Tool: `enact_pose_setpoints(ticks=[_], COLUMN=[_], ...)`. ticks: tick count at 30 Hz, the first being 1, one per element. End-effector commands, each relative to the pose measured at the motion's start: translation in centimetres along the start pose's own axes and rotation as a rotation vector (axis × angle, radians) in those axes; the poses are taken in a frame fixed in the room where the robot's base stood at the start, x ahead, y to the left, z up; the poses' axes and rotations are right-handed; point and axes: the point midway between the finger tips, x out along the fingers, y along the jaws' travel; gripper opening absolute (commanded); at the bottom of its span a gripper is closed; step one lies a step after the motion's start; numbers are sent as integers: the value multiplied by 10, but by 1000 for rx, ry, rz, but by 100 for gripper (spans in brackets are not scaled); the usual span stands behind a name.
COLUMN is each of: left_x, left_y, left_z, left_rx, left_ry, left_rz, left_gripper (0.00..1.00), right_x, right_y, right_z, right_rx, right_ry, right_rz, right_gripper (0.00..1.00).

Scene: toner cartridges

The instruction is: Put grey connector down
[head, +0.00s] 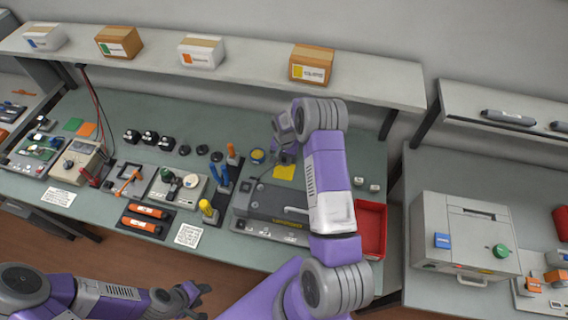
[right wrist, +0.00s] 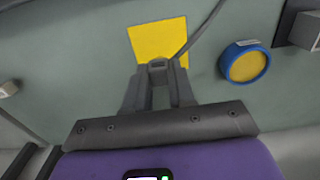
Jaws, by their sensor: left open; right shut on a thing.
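My right gripper (head: 286,156) reaches over the back of the green bench, by a yellow square (head: 284,172). In the right wrist view its fingers (right wrist: 158,72) are shut on the small grey connector (right wrist: 158,63), at the near edge of the yellow square (right wrist: 150,38). A dark grey cable (right wrist: 203,32) runs from it across the square's corner to the upper right. Whether the connector touches the surface, I cannot tell. In the head view the connector is too small to make out. My left gripper (head: 192,292) is open and empty, low in front of the bench.
A round blue tub with a yellow top (right wrist: 246,64) stands right of the square in the right wrist view. A grey machine (head: 270,203) lies in front of the square. A red tray (head: 372,228) is right of my right arm. Tools and blocks crowd the bench's left.

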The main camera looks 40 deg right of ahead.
Motion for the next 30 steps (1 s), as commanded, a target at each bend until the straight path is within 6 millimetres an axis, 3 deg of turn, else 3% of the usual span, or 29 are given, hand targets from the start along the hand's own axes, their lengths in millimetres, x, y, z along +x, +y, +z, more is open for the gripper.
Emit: enact_pose_setpoints(ticks=[7, 19, 20, 24, 30], left_x=[-3, 3, 2, 1, 1], left_y=[1, -1, 0, 0, 0], left_z=[0, 0, 0, 0, 0], left_rx=[0, 0, 0, 0, 0], left_ry=[0, 0, 0, 0, 0], left_rz=[0, 0, 0, 0, 0], left_gripper=[43, 43, 43, 43, 43], right_x=[32, 38, 37, 36, 36], right_y=[0, 0, 0, 0, 0], right_z=[1, 0, 1, 1, 0], right_rx=[0, -1, -1, -1, -1], right_ry=[-2, -1, -1, -1, -1], right_rz=[0, 0, 0, 0, 0], right_gripper=[0, 0, 28, 49, 49])
